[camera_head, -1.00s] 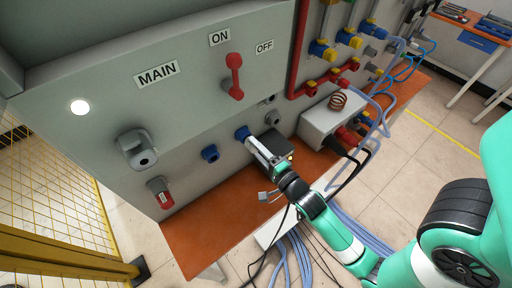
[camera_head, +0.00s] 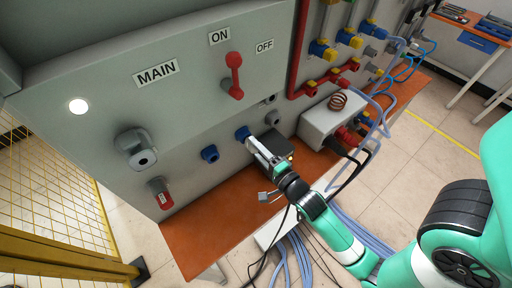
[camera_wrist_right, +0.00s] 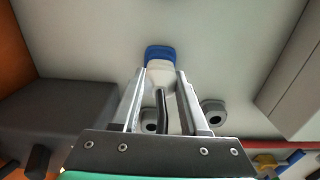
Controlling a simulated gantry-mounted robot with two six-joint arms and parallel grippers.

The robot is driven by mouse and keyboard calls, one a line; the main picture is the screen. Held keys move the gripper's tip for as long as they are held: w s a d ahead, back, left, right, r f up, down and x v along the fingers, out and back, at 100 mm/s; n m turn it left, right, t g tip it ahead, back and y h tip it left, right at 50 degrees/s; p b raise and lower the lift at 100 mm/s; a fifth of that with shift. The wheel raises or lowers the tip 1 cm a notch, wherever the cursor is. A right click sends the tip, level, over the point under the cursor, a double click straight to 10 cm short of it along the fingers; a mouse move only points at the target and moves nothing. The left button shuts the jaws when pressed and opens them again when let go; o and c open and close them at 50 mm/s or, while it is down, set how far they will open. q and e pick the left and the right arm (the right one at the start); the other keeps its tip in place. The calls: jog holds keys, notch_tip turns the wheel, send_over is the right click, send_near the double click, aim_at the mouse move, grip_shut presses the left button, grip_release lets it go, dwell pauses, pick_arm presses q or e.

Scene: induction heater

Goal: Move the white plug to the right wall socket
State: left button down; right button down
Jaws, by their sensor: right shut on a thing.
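Two blue wall sockets sit on the grey panel. The left one (camera_head: 210,153) is empty. The right one (camera_head: 242,132) has my right gripper (camera_head: 257,148) directly in front of it. In the right wrist view, the white plug (camera_wrist_right: 160,75) meets the right blue socket (camera_wrist_right: 160,52), and I cannot tell how deep it sits. My right gripper (camera_wrist_right: 160,82) is shut on the plug, one finger on each side. A dark cable (camera_wrist_right: 161,105) runs back between the fingers. My left gripper is not in view.
A dark grey box (camera_head: 275,156) stands close beside my right gripper on the orange bench (camera_head: 205,225). A light grey unit with a copper coil (camera_head: 338,100) is farther right. The red-handled main switch (camera_head: 234,75) is above. Black and blue cables hang below the bench.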

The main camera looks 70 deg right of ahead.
jog(key=shift+w+d, duration=0.3)
jog(key=shift+w, duration=0.2)
dwell(0.7)
jog(key=shift+c, duration=1.7)
grip_release()
jog(key=b+v, duration=0.3)
jog(key=v, duration=0.8)
jog(key=shift+s+a+b, duration=0.2)
jog(key=shift+s+b, duration=0.1)
jog(key=shift+b, duration=0.05)
